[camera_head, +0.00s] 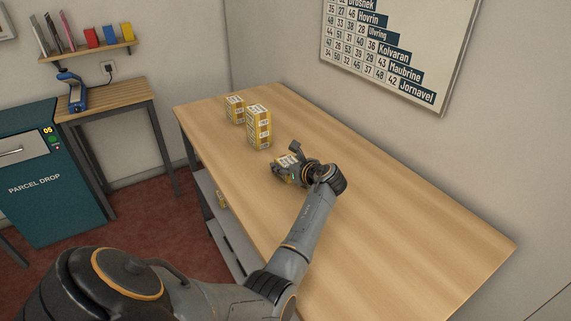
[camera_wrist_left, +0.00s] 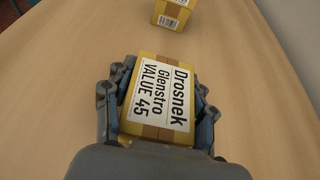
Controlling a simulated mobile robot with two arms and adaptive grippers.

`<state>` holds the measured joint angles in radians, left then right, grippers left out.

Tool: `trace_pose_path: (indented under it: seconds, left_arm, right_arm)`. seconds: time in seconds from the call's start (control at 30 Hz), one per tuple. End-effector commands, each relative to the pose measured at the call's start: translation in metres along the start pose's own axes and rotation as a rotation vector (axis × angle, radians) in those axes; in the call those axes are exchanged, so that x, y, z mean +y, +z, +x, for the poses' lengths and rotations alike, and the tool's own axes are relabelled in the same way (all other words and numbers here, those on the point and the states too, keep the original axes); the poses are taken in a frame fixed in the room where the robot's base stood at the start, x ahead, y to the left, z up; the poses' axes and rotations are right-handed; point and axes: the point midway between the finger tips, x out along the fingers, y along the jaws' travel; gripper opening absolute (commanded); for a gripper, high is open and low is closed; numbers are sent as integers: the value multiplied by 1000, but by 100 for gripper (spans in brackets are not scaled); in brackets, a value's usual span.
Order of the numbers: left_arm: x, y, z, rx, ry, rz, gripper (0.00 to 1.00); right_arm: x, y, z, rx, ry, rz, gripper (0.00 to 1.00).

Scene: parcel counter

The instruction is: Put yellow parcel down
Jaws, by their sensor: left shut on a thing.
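My left gripper (camera_head: 291,172) is shut on a yellow parcel (camera_head: 285,161) over the wooden counter (camera_head: 378,225). In the left wrist view the parcel (camera_wrist_left: 158,101) sits between the two fingers (camera_wrist_left: 160,108), with its white label reading "Drosnek Glenstro VALUE 45". I cannot tell whether the parcel touches the counter. More yellow parcels stand beyond it: a taller stack (camera_head: 259,128) and a smaller one (camera_head: 235,110) at the far left end. My right gripper is not in view.
A teal parcel drop box (camera_head: 45,187) stands left of the counter. Behind it, a small side table (camera_head: 107,100) holds a blue scanner (camera_head: 73,91). A wall board (camera_head: 395,45) lists names and numbers. The counter's right part is clear.

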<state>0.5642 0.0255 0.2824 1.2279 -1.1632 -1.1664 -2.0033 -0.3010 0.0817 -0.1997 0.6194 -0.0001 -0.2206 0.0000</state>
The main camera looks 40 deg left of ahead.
Motion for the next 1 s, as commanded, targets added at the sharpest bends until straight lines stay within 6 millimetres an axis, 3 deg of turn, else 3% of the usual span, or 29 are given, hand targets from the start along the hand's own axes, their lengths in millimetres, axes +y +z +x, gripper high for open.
trace_pose_path:
  seconds: [0.17, 0.2, 0.33, 0.73, 0.87, 1.0]
  left_arm:
    - [0, 0, 0, -1, 0, 0, 19]
    - [0, -2, 1, 0, 0, 1, 57]
    - [0, -1, 1, 0, 0, 0, 83]
    - [0, 0, -3, 0, -1, 0, 83]
    - [-1, 0, -20, 0, -3, 0, 83]
    - [-1, 0, -50, 1, -4, 0, 83]
  right_arm:
    - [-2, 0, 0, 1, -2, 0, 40]
    - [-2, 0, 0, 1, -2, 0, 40]
    - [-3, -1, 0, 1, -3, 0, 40]
    - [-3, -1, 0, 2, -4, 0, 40]
    - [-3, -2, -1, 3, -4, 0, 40]
    - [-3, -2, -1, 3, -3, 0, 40]
